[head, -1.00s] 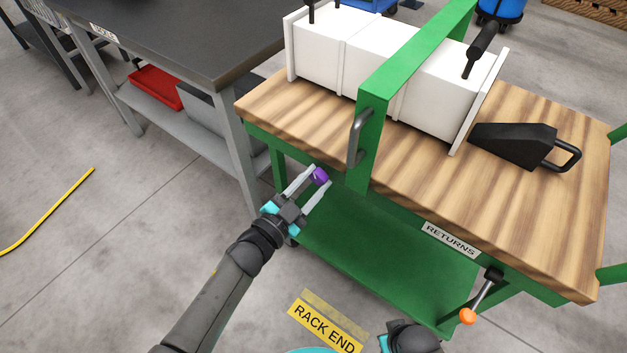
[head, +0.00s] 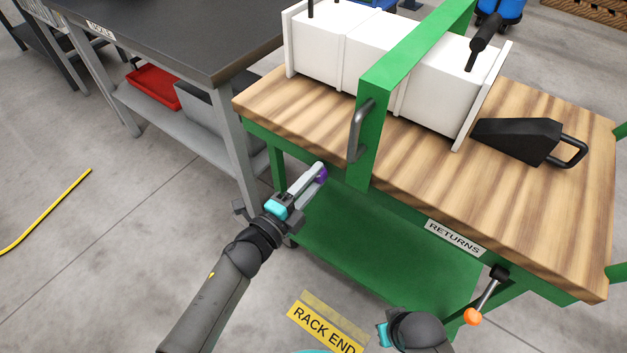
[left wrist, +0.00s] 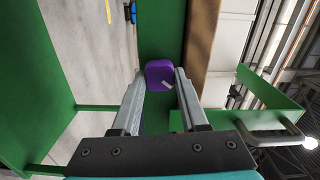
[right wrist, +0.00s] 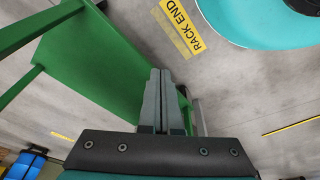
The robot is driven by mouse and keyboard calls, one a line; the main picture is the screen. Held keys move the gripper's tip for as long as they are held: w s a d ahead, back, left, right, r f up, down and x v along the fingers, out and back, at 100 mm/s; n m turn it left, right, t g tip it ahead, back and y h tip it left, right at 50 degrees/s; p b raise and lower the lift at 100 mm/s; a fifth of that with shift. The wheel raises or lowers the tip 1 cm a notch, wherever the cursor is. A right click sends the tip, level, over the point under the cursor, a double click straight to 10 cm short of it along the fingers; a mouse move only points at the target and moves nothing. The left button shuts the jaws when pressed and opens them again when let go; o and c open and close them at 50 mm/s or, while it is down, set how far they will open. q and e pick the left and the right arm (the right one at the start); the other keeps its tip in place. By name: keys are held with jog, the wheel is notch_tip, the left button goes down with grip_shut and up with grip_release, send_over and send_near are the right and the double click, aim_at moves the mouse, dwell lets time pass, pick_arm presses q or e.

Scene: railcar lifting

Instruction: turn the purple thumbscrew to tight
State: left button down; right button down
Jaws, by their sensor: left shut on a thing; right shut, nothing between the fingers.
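The purple thumbscrew (head: 322,174) sits at the side of the green cart frame, below the wooden top's left edge. It also shows in the left wrist view (left wrist: 165,75), with a small pale mark on its face. My left gripper (head: 318,172) is shut on the thumbscrew, one finger on either side; it shows in the left wrist view too (left wrist: 160,80). My right gripper (right wrist: 160,80) is shut and empty, pointing down over the floor. In the head view only part of my right arm shows, at the bottom edge.
The wooden cart top (head: 290,100) carries a white case (head: 430,95) and a black wedge (head: 515,140). A green upright with a grey handle (head: 358,130) rises near the thumbscrew. An orange-knobbed lever (head: 473,316) hangs at the front right. A dark workbench (head: 190,40) stands at left.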

pick_arm(q)
jog(key=m+b, duration=0.2)
jog(key=m, duration=0.3)
jog(key=shift+f+m, duration=0.15)
jog(key=shift+m, duration=0.15)
jog(key=shift+m+b, duration=0.65)
jog(key=shift+m, duration=1.25)
pick_arm(e)
notch_tip(320, 180, up, 7)
jog(key=w+t, duration=0.1)
jog(key=w, duration=0.2)
jog(key=shift+a, duration=0.2)
pick_arm(q)
jog(key=shift+c, duration=2.2)
grip_release()
jog(key=shift+s+a, duration=0.35)
jog(key=shift+s, duration=0.15)
jog(key=p+v, duration=0.2)
jog(key=v, duration=1.2)
pick_arm(e)
jog(key=f, duration=0.2)
jog(key=s+f, duration=0.1)
jog(key=f, duration=0.1)
jog(key=shift+s+d+f, duration=0.1)
jog(key=shift+s+f, duration=0.05)
jog(key=shift+s, duration=0.05)
